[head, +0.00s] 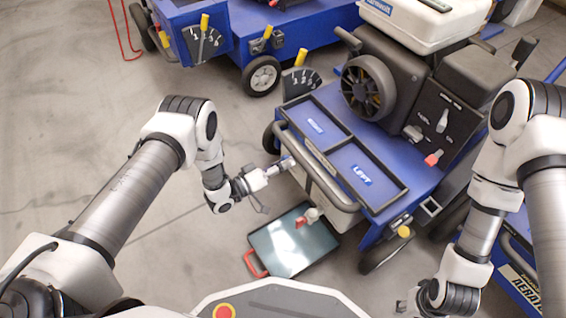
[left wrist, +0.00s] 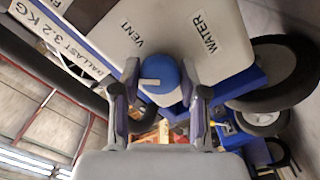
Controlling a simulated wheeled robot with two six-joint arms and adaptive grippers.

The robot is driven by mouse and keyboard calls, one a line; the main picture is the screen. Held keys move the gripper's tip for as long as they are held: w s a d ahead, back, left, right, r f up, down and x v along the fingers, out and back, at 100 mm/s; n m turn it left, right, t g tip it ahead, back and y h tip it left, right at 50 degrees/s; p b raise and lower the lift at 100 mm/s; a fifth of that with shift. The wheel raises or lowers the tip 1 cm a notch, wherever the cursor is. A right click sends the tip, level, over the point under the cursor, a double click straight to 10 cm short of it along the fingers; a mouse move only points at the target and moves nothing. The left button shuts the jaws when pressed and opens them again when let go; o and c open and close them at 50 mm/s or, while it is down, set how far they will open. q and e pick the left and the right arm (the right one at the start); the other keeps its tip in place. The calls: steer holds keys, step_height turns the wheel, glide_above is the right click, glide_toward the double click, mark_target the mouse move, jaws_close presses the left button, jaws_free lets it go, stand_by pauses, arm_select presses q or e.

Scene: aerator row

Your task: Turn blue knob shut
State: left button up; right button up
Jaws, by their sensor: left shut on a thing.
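The blue knob (left wrist: 162,74), with a pale bar on it, sits on a white tank (left wrist: 185,40) between the printed words VENT and WATER in the left wrist view. My left gripper (left wrist: 163,100) has a finger on either side of the knob and is shut on it. In the head view the left gripper (head: 275,170) reaches the front of the blue aerator machine (head: 385,155), just under its grey handle bar; the knob is mostly hidden there. My right gripper (head: 408,304) is low at the bottom edge, away from the machine, and its fingers are not clear.
Another blue machine (head: 275,30) stands behind. Floor at left is clear.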

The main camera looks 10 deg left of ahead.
arm_select(q)
steer(key=shift+n, duration=3.9)
steer(key=o, duration=1.1)
steer(key=v, duration=1.2)
steer(key=shift+r, duration=0.1)
